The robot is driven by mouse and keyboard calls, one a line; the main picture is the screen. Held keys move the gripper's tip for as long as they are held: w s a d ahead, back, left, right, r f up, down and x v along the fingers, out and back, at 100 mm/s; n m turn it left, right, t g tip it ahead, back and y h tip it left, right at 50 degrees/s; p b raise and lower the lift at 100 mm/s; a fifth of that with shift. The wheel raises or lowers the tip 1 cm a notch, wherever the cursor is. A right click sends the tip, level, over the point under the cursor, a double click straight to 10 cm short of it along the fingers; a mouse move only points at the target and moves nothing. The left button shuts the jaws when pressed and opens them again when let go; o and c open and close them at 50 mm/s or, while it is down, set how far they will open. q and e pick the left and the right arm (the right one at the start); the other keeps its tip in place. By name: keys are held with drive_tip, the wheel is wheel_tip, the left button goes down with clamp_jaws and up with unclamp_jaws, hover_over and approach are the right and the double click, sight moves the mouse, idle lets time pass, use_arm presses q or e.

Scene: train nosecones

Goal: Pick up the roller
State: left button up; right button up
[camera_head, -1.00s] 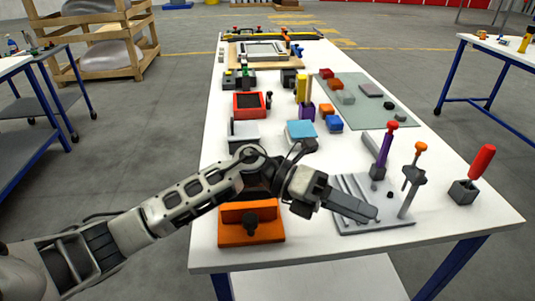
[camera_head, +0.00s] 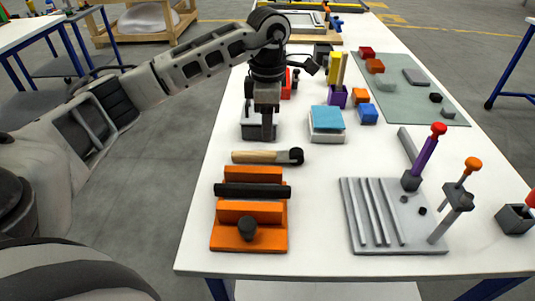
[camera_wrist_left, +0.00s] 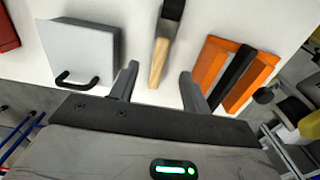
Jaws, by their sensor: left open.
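A hand tool with a wooden handle and a dark round head, seemingly the roller (camera_head: 262,157), lies flat on the white table. A black bar (camera_head: 252,190) rests across the orange stand (camera_head: 252,212) just in front of it. My left gripper (camera_head: 266,138) points down above the table, just behind the wooden-handled tool. In the left wrist view the fingers (camera_wrist_left: 159,78) are open and empty, and the tool's wooden handle (camera_wrist_left: 158,62) shows in line with the gap between them. My right gripper is not in view.
A grey slotted plate (camera_head: 375,240) with upright tools stands to the right. A blue-topped block (camera_head: 327,120) is right of the gripper, and a grey-white box (camera_wrist_left: 85,52) with a black handle is close by. The table between stand and slotted plate is clear.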

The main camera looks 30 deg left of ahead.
sight(267, 153)
use_arm(q)
drive_tip(key=shift+s+f+p, duration=0.15)
drive_tip(key=shift+f+p, duration=0.55)
drive_tip(key=shift+f, duration=3.2)
clamp_jaws()
